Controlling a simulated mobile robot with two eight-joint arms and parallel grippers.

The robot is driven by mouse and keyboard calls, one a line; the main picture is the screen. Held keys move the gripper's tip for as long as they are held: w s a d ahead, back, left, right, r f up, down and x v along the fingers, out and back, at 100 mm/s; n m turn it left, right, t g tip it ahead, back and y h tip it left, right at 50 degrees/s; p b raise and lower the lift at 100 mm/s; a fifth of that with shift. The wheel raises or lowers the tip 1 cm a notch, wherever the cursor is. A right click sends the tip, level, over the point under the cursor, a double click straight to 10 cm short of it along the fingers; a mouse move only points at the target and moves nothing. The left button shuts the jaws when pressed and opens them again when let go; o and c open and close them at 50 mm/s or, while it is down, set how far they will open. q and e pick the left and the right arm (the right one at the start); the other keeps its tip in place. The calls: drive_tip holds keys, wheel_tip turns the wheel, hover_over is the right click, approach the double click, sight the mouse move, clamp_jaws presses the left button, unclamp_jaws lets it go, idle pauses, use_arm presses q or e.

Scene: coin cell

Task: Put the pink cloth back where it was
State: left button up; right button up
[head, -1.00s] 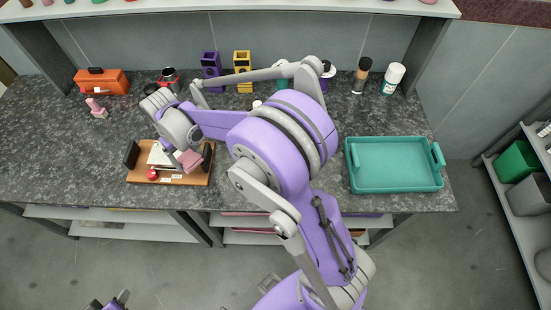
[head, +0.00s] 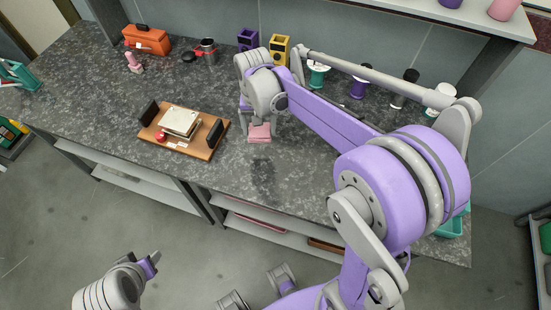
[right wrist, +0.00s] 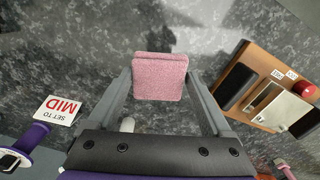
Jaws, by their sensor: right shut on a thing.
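The pink cloth (head: 260,133) is a small folded square pad. My right gripper (head: 258,122) is shut on it and holds it above the dark stone worktop, to the right of the wooden board. In the right wrist view the cloth (right wrist: 160,76) sits between the two grey fingertips. A shadow lies on the worktop below it in the head view. My left gripper (head: 150,262) is at the lower left, in front of the worktop and away from it; its jaws are not clear.
The wooden board (head: 206,152) carries a cream block (head: 181,121), a red knob (head: 161,136) and black end pieces. An orange toolbox (head: 147,40), a pink item (head: 134,63), and purple (head: 248,39) and yellow (head: 279,50) holders stand behind. The worktop (head: 285,175) near the cloth is clear.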

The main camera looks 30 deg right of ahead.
drive_tip(key=s+d+m+b, duration=0.1)
drive_tip(key=s+d+m, duration=0.2)
hover_over(272, 154)
drive_tip(key=shift+m, duration=0.3)
wheel_tip(272, 154, down, 4)
drive_tip(key=shift+f+b, duration=0.25)
drive_tip(key=shift+b, duration=0.2)
use_arm(q)
drive_tip(key=shift+s+d+f, duration=0.15)
drive_tip(key=shift+s+f, duration=0.1)
drive_tip(key=shift+f, duration=0.7)
drive_tip(key=shift+s+d+f, duration=0.1)
drive_tip(key=shift+s+f, duration=0.1)
drive_tip(key=shift+f, duration=0.75)
use_arm(e)
drive_tip(key=shift+f, duration=2.2)
drive_tip(key=shift+f+b, duration=0.15)
drive_tip(key=shift+b, duration=0.15)
drive_tip(key=o, duration=1.1)
use_arm(q)
drive_tip(key=shift+f, duration=0.15)
